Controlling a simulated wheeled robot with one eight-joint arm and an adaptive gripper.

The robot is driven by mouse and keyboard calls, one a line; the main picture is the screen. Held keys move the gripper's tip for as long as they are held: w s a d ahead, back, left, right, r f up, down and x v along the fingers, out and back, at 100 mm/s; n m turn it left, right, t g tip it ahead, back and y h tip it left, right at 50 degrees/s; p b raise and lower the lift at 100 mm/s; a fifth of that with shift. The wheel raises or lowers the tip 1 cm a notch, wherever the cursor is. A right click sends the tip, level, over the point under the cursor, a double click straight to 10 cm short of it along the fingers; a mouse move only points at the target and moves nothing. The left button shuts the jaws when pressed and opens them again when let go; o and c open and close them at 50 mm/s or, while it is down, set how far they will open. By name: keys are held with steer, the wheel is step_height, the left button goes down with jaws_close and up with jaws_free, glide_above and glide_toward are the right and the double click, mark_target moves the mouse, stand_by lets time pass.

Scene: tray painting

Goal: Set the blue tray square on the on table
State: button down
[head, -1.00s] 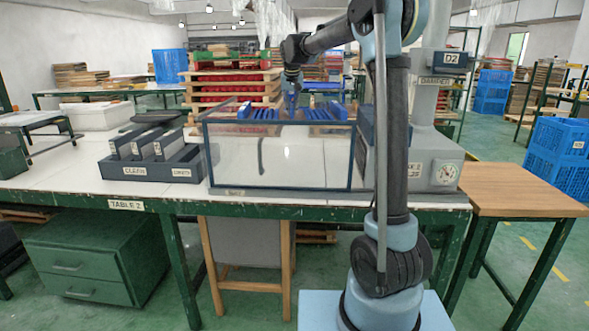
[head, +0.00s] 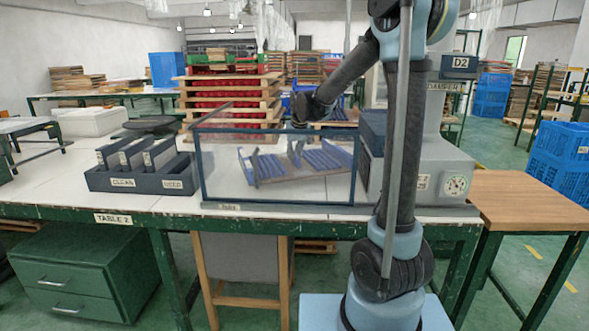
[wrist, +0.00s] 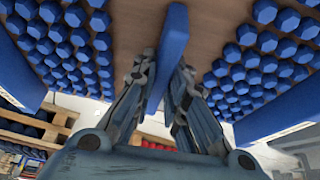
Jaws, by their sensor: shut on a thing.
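The blue tray (head: 325,158) shows in the head view through the clear front panel of a dark-framed box on table 2 (head: 110,205). It looks turned a little, and I cannot tell if its underside touches the table. In the wrist view the tray has a brown wooden floor (wrist: 222,20), rows of blue hexagonal pieces on both sides and a blue upright bar (wrist: 174,45) in the middle. My gripper (wrist: 165,105) is shut on this bar from above. In the head view my gripper (head: 297,142) is over the tray's middle, partly hidden behind the panel.
The clear-panelled box (head: 278,204) surrounds the tray's place at the front. A dark rack labelled CLEAN and USED (head: 145,183) stands to its left. A grey machine with a dial (head: 440,180) is close on the right. Stacked pallets with red layers (head: 225,95) stand behind.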

steer(key=shift+f, duration=2.35)
steer(key=c, duration=1.6)
jaws_free()
